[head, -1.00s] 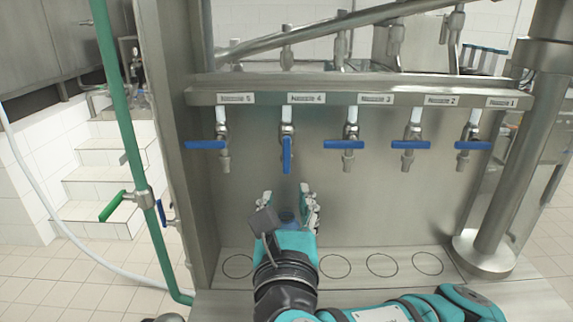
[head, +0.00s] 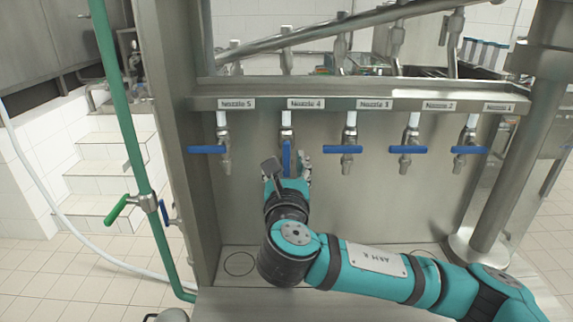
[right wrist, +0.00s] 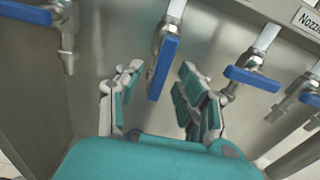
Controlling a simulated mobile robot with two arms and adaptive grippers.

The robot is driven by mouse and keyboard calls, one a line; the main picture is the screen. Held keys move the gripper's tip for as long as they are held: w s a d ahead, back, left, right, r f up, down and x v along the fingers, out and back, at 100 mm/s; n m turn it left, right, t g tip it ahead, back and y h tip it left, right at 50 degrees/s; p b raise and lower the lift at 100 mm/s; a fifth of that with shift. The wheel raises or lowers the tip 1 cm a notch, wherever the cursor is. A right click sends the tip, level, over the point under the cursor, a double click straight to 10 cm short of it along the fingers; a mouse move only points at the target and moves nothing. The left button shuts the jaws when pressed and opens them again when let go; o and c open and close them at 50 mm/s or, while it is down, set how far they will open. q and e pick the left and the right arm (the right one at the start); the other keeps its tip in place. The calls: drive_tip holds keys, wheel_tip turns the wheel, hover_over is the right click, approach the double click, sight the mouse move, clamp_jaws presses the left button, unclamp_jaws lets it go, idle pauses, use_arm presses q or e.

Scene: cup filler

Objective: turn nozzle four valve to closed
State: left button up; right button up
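The nozzle 4 valve has a blue lever (head: 287,157) that hangs straight down, in line with its spout, under the "Nozzle 4" label (head: 305,104). My right gripper (head: 288,168) is just below and in front of it, pointing at the panel. In the right wrist view, the blue lever (right wrist: 163,68) shows between the two spread fingers of my right gripper (right wrist: 160,82). The fingers are apart, and no contact with the lever shows. In the head view, my gripper hides the lever's lower end. My left gripper is not in view.
The blue levers of nozzle 5 (head: 207,150), nozzle 3 (head: 343,149), nozzle 2 (head: 408,150) and nozzle 1 (head: 469,150) lie crosswise. A green pipe (head: 130,140) with a green lever (head: 116,209) stands at left. A steel post (head: 510,150) stands at right.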

drive_tip(key=shift+c, duration=0.3)
clamp_jaws()
drive_tip(key=shift+a+m, duration=0.1)
drive_tip(key=shift+m, duration=0.2)
drive_tip(key=a+m+b, duration=0.1)
drive_tip(key=m, duration=0.4)
drive_tip(key=r+m+b, duration=0.1)
drive_tip(key=m, duration=0.5)
drive_tip(key=a+r+m, duration=0.1)
drive_tip(key=m, duration=0.5)
drive_tip(key=shift+a+r+b, duration=0.25)
drive_tip(key=shift+a+b, duration=0.05)
drive_tip(key=shift+b, duration=0.1)
drive_tip(key=shift+m, duration=0.3)
